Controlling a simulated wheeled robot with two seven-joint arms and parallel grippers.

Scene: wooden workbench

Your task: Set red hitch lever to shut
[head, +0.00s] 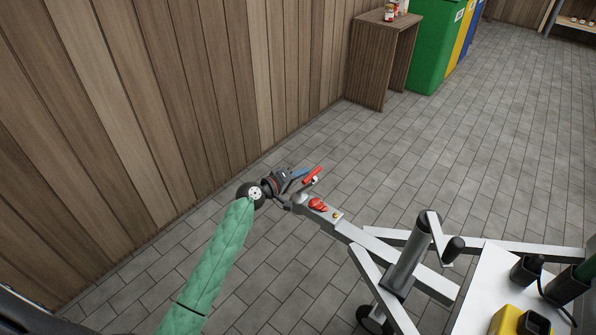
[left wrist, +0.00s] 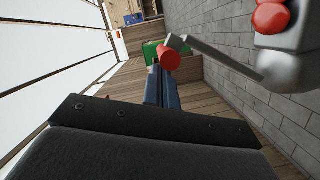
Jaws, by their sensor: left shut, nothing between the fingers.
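The red hitch lever (head: 313,175) stands up from the grey tow hitch at the front end of the trailer's drawbar. In the left wrist view its red grip (left wrist: 170,59) sits on a thin metal rod that runs right to the hitch body (left wrist: 287,72). My left gripper (head: 301,173) is shut and empty, with its blue fingers just left of the grip in the head view. In the left wrist view the fingers (left wrist: 163,88) point at the grip; I cannot tell whether they touch it. My right gripper is not in view.
A red part (head: 318,204) sits on the drawbar (head: 350,230) behind the lever. A grey jack post (head: 408,258) and the white trailer bed (head: 492,285) are at lower right. The plank wall (head: 150,100) is close on the left. Paved floor (head: 450,150) beyond is clear.

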